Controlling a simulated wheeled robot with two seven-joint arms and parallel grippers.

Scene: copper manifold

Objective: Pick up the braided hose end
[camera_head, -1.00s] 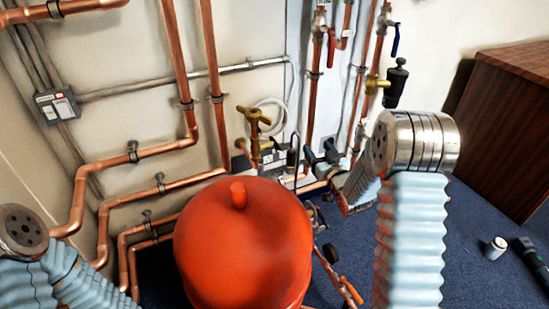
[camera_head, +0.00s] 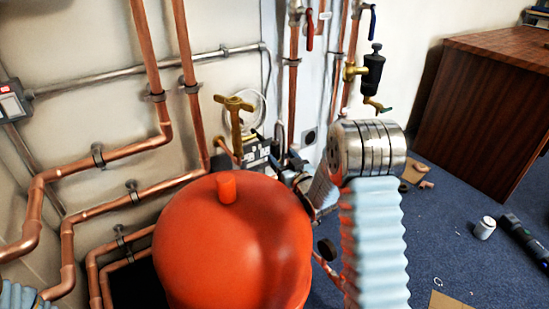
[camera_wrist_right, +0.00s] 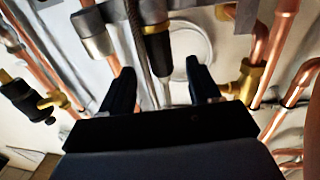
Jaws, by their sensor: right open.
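In the right wrist view, a thin grey line that looks like the braided hose (camera_wrist_right: 137,38) runs down between my fingers, beside a brass and dark fitting (camera_wrist_right: 156,42). I cannot clearly tell where the hose ends. My right gripper (camera_wrist_right: 162,78) is open, its two black fingers apart, with nothing visibly clamped. In the head view my right gripper (camera_head: 291,163) is partly hidden by my own arm, near the wall behind the red tank. The hose end cannot be picked out there. Only a bit of my left arm shows at the lower left; its gripper is out of view.
A red tank (camera_head: 235,250) stands in front of the pipes. Copper pipes (camera_head: 105,155) line the wall on the left, with a brass tap (camera_head: 234,108) beyond the tank. A wooden cabinet (camera_head: 480,110) and a small white can (camera_head: 485,228) stand on the blue carpet at right.

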